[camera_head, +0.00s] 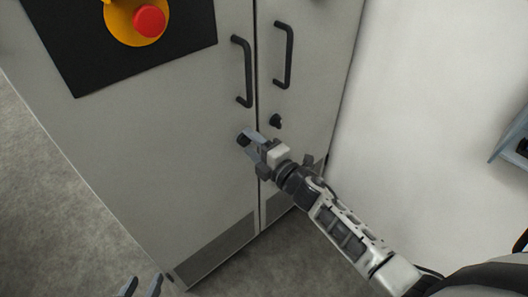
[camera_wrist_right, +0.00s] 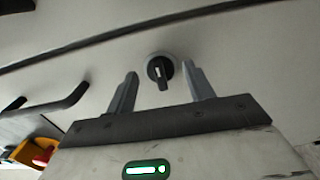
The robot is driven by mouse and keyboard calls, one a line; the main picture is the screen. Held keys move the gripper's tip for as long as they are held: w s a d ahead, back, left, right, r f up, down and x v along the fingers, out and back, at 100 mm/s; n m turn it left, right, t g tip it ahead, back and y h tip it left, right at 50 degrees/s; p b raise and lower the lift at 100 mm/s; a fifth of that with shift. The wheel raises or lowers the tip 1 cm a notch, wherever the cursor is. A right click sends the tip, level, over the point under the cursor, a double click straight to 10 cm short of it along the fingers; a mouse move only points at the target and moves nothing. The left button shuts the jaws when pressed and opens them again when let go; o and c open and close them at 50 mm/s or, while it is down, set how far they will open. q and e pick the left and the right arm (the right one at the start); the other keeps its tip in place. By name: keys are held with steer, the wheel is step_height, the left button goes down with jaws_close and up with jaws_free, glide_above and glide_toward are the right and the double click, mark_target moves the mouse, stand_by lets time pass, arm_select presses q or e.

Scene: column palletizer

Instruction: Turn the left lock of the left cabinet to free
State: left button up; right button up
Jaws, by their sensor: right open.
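The grey cabinet (camera_head: 140,130) has two doors. The left lock (camera_head: 243,139), a small dark knob, is on the left door below its handle. My right gripper (camera_head: 256,144) is open, with its fingers at the left lock. In the right wrist view the lock (camera_wrist_right: 160,71) sits between the two open fingertips (camera_wrist_right: 160,82), apart from both, its light mark pointing nearly straight along the picture's vertical. The right lock (camera_head: 275,121) is on the right door. My left gripper (camera_head: 141,286) shows only its fingertips at the bottom edge, apart and empty.
Dark bar handles stand out from the left door (camera_head: 242,72) and right door (camera_head: 284,55), above the locks. A red button (camera_head: 149,21) on a yellow base is at the upper left. A white wall (camera_head: 430,90) is at the right; open floor (camera_head: 50,220) is at the left.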

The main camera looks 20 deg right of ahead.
steer(key=v, duration=1.5)
steer(key=shift+s+d, duration=0.2)
steer(key=shift+s, duration=0.15)
arm_select(q)
steer(key=r+p, duration=0.1)
steer(key=p, duration=0.1)
steer(key=r+p, duration=0.1)
steer(key=p, duration=0.2)
steer(key=shift+a+g, duration=0.25)
steer(key=shift+g, duration=0.05)
arm_select(e)
steer(key=s+a+m+g+h, duration=0.2)
steer(key=s+a+m+g, duration=0.4)
steer(key=m, duration=1.4)
steer(key=s+a+f, duration=0.1)
steer(key=s+a, duration=0.1)
steer(key=s, duration=0.1)
steer(key=shift+a+h, duration=0.15)
steer(key=shift+h, duration=0.25)
arm_select(q)
steer(key=shift+f, duration=0.1)
arm_select(e)
steer(key=shift+s, duration=0.1)
